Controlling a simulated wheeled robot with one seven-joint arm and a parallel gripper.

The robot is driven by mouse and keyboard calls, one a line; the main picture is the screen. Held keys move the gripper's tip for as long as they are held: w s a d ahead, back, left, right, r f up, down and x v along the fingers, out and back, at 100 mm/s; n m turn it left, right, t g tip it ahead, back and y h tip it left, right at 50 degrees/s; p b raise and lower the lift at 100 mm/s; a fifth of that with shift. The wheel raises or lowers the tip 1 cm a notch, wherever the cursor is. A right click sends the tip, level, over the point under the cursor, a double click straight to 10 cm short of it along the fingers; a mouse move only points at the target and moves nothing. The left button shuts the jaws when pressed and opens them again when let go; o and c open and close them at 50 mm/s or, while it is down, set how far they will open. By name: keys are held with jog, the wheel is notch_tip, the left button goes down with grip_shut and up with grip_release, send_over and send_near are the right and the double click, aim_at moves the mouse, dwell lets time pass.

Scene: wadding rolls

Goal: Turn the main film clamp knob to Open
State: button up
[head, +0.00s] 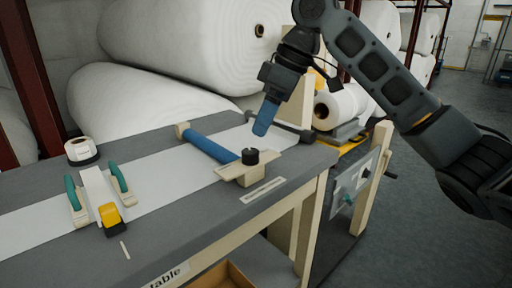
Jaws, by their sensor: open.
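A black round knob (250,156) sits on a pale wooden block (242,173) at the near end of a blue roller bar (211,145). I take it for the main film clamp knob; its setting is too small to read. The bar lies across a white film strip (160,172) on the grey table. My gripper (264,120) hangs above and slightly right of the knob in the picture, apart from it. It is open, with a blue fingertip pointing down, and I see nothing between its fingers. A pale label (262,190) lies in front of the block; I cannot read it.
Two teal-handled clamps (76,196) and a yellow-ended tool (109,216) lie on the left of the table (190,235). A tape roll (81,150) stands behind them. Large white rolls (185,40) fill the back.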

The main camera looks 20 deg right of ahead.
aim_at(251, 151)
jog(key=shift+b+x, duration=0.3)
jog(key=shift+x, duration=3.6)
jog(key=c, duration=1.1)
